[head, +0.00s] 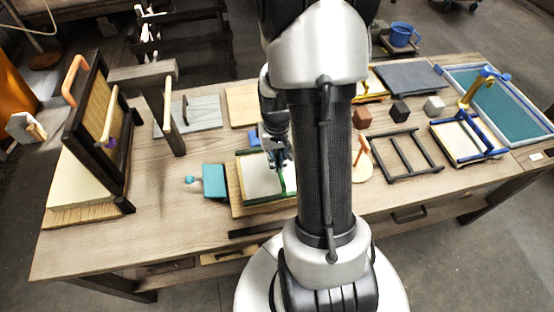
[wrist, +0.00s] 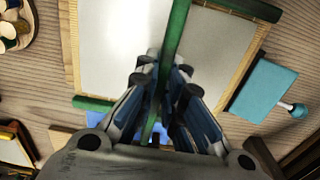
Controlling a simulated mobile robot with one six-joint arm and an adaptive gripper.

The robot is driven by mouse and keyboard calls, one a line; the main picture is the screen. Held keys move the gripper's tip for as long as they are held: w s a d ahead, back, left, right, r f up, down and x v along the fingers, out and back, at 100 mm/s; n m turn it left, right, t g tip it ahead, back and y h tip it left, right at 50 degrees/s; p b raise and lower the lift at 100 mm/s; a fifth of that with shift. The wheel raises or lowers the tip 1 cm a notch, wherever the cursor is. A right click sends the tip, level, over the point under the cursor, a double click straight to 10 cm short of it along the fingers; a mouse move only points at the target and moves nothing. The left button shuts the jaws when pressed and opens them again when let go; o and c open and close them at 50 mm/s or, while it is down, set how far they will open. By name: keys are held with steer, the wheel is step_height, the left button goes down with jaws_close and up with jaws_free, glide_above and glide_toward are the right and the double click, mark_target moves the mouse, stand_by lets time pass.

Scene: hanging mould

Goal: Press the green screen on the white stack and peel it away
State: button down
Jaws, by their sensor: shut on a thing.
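My gripper (wrist: 166,72) is shut on this bar; in the head view my gripper (head: 280,158) is over the screen, partly hidden by my arm. The white surface (wrist: 115,50) has tan edges; I cannot tell whether it is the screen's own face or a sheet on it. A pale, layered stack (head: 75,192) stands at the table's left, apart from the screen.
A dark upright frame (head: 120,165) with handles stands at the left stack. A teal block (head: 214,182) lies just left of the green screen. Blue-framed trays (head: 478,155), a dark rack (head: 404,158) and small cubes (head: 399,112) are on the right. Front-left tabletop is clear.

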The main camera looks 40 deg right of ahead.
steer(key=shift+f+b, duration=0.6)
steer(key=shift+f, duration=0.3)
stand_by(1.6)
steer(key=shift+r, duration=0.15)
steer(key=shift+r+p, duration=1.05)
steer(key=shift+r, duration=0.1)
steer(key=shift+r, duration=0.15)
step_height(320, 180, up, 7)
steer(key=p, duration=0.5)
steer(key=shift+p, duration=0.35)
